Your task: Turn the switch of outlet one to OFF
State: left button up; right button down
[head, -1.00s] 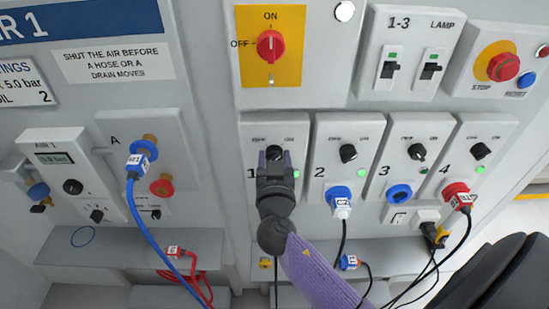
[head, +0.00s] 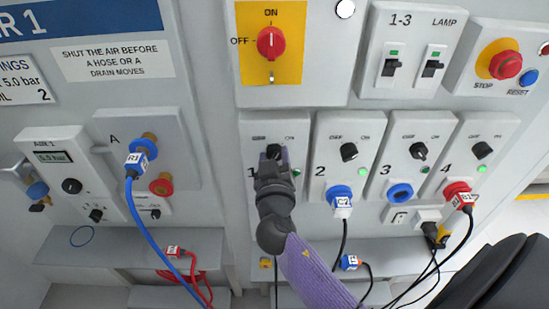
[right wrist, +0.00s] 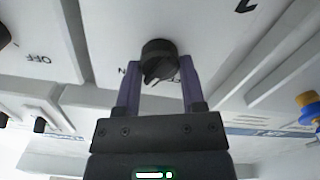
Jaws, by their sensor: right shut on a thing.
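The black rotary switch of outlet one (head: 273,150) is on the panel marked 1 (head: 290,127), at the left end of the outlet row. Labels lie above it to the left and right. My right gripper (head: 272,156) is at this switch and covers its lower part and most of the panel below. In the right wrist view the round black switch (right wrist: 158,58) sits between the two purple fingers of my right gripper (right wrist: 158,78), which is shut on it. Which mark the switch points at cannot be told. My left gripper is not in view.
Outlets 2 (head: 340,192), 3 (head: 400,192) and 4 (head: 457,190) stand to the right, with cables at some. A red main switch (head: 271,43) on a yellow plate is above. A blue hose (head: 150,235) hangs at the left.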

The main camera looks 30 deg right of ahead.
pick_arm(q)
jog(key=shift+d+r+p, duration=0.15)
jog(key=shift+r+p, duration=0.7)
pick_arm(e)
jog(key=n, duration=1.3)
jog(key=shift+a+f+n, duration=0.1)
jog(key=shift+f+n, duration=0.05)
jog(key=shift+n, duration=0.25)
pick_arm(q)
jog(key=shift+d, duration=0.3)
pick_arm(e)
jog(key=c, duration=0.5)
grip_release()
jog(key=shift+o, duration=1.2)
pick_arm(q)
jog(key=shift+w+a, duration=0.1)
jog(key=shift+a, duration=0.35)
pick_arm(e)
jog(key=shift+o, duration=0.4)
